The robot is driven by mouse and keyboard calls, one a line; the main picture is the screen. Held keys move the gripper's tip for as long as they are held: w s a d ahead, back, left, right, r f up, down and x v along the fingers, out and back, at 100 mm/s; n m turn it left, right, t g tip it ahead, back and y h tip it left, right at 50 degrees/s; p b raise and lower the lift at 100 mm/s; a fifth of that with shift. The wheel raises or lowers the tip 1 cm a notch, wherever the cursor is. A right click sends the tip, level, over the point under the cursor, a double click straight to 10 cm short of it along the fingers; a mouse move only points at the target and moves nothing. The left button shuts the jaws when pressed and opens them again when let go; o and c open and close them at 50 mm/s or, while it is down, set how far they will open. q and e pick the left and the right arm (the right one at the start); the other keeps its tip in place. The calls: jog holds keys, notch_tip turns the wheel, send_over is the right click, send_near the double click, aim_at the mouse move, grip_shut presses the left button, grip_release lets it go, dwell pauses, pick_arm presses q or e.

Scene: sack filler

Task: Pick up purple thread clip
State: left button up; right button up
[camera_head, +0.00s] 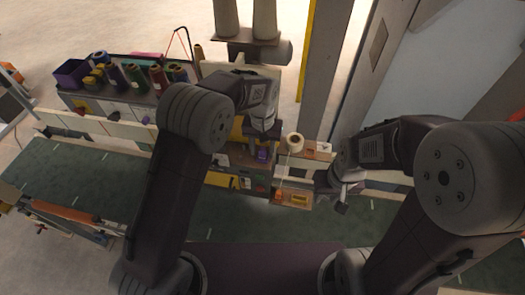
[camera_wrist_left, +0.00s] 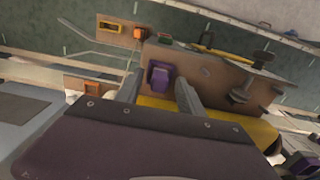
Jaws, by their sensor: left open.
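The purple thread clip (camera_head: 262,155) sits on a brown panel of the machine, just beyond my left gripper (camera_head: 262,138) in the head view. In the left wrist view the clip (camera_wrist_left: 160,77) shows as a small purple block on the brown panel (camera_wrist_left: 215,75). My left gripper (camera_wrist_left: 160,95) is open, with one finger on each side of the clip in that picture. Whether the fingers touch it cannot be told. My right gripper (camera_head: 335,190) hangs at the right side of the panel, away from the clip; its jaw state is unclear.
A white thread cone (camera_head: 295,142) stands right of the clip. A shelf with several coloured thread spools (camera_head: 135,78) stands at left. The green belt (camera_head: 225,220) is clear in front.

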aim_at(264, 151)
pick_arm(q)
jog(key=shift+s+f, duration=0.1)
jog(key=shift+s, duration=0.15)
jog(key=shift+w+f, duration=0.15)
jog(key=shift+w, duration=0.15)
grip_shut()
jog(key=shift+s, duration=0.1)
jog(key=shift+r, duration=0.2)
jog(key=shift+r+b, duration=0.25)
jog(key=shift+b, duration=0.05)
jog(key=r, duration=0.1)
jog(key=r+b, duration=0.2)
jog(key=shift+s+d+r, duration=0.25)
jog(key=shift+s, duration=0.1)
jog(key=s+d+r+b, duration=0.3)
jog(key=s+r, duration=0.3)
jog(key=s, duration=0.4)
jog(key=shift+s+r, duration=0.15)
jog(key=shift+r, duration=0.25)
